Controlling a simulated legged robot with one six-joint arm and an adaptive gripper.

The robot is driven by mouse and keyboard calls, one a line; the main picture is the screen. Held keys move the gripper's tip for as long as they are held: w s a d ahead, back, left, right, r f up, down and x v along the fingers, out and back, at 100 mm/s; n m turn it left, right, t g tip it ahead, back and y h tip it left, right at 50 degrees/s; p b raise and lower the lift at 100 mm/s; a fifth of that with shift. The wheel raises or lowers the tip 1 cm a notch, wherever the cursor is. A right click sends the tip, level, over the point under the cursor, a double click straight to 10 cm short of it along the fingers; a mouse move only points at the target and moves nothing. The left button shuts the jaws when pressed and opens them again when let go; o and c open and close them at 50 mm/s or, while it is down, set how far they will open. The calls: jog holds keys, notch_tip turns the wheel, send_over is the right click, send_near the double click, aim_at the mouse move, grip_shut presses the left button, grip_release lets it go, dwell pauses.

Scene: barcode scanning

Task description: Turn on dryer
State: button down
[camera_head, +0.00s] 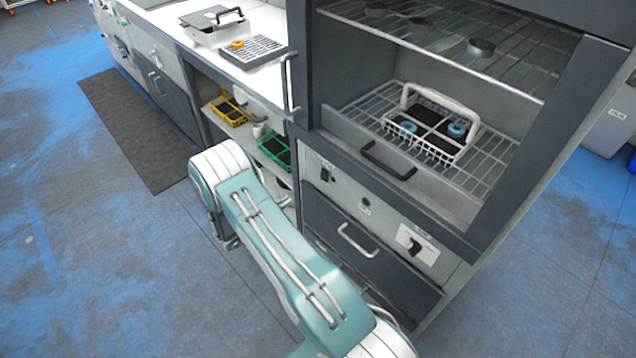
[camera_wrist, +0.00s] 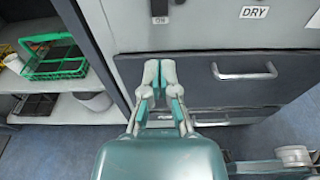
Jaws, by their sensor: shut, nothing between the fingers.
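The dryer (camera_head: 330,135) is a tall dark-framed cabinet with an open chamber and a grey control panel below it. The panel has a black rocker switch (camera_head: 326,173) at left, a small round control (camera_head: 365,203) in the middle and a rotary knob (camera_head: 415,246) at right. In the wrist view my gripper (camera_wrist: 159,68) is shut and empty, its fingers pointing up toward the panel. The switch's lower part (camera_wrist: 160,12) shows at the top edge, above the fingertips and apart from them. My arm hides the gripper in the head view.
A white basket (camera_head: 399,130) with blue rings stands on the dryer's wire rack. Below the panel is a drawer with a handle (camera_head: 357,240). Shelves to the left hold a green basket (camera_wrist: 57,69) and a yellow basket (camera_head: 230,112).

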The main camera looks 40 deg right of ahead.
jog(key=w+d+f, duration=0.1)
jog(key=d+f, duration=0.1)
jog(key=d, duration=1.2)
jog(key=shift+d+h, duration=0.2)
jog(key=shift+h, duration=0.1)
jog(key=shift+a+f, duration=0.1)
send_near(323, 179)
jog(key=a+f, duration=0.3)
jog(key=a, duration=0.2)
jog(key=shift+s+a, duration=0.25)
jog(key=shift+a, duration=0.1)
